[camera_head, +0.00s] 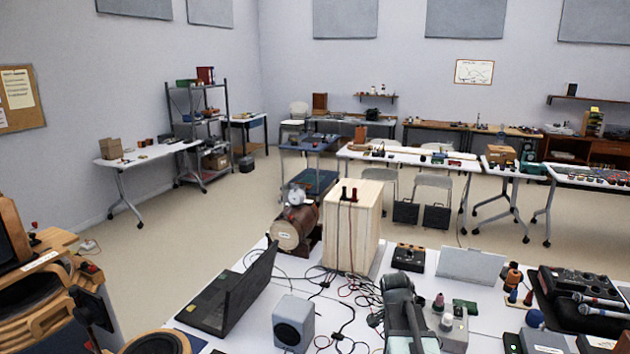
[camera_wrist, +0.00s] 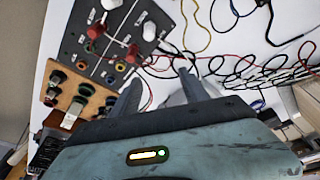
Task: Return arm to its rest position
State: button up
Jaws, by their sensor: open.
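In the wrist view my gripper (camera_wrist: 158,92) has its two grey fingers spread apart, with nothing held between them. They point toward the white tabletop and its loose cables. A grey panel with knobs and jacks (camera_wrist: 117,62) lies beyond the left finger, apart from it as far as I can see. In the head view a grey part that looks like my arm stands over the front of the white table (camera_head: 255,333), among the devices. The fingertips are not clear in that view.
A pale wooden speaker box (camera_head: 352,232), a black laptop (camera_head: 232,295) and a small grey speaker (camera_head: 293,322) stand on the table. Red and black cables (camera_head: 345,287) tangle between them. Bottles and microphones (camera_head: 600,305) crowd the right. Open floor (camera_head: 190,240) lies beyond, at left.

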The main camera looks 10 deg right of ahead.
jog(key=s+a+n+y, duration=0.1)
jog(key=s+a+n, duration=0.1)
jog(key=a+n, duration=0.4)
jog(key=s+a+n+y, duration=0.1)
jog(key=s+a+n, duration=0.2)
jog(key=a+n, duration=0.4)
jog(key=a, duration=0.9)
jog(key=shift+s+a+f+n+g+y, duration=0.15)
jog(key=shift+a+f+n+g+y, duration=0.15)
jog(key=shift+a+f+g+y, duration=0.1)
jog(key=c, duration=0.4)
jog(key=shift+o, duration=0.2)
jog(key=shift+d, duration=0.1)
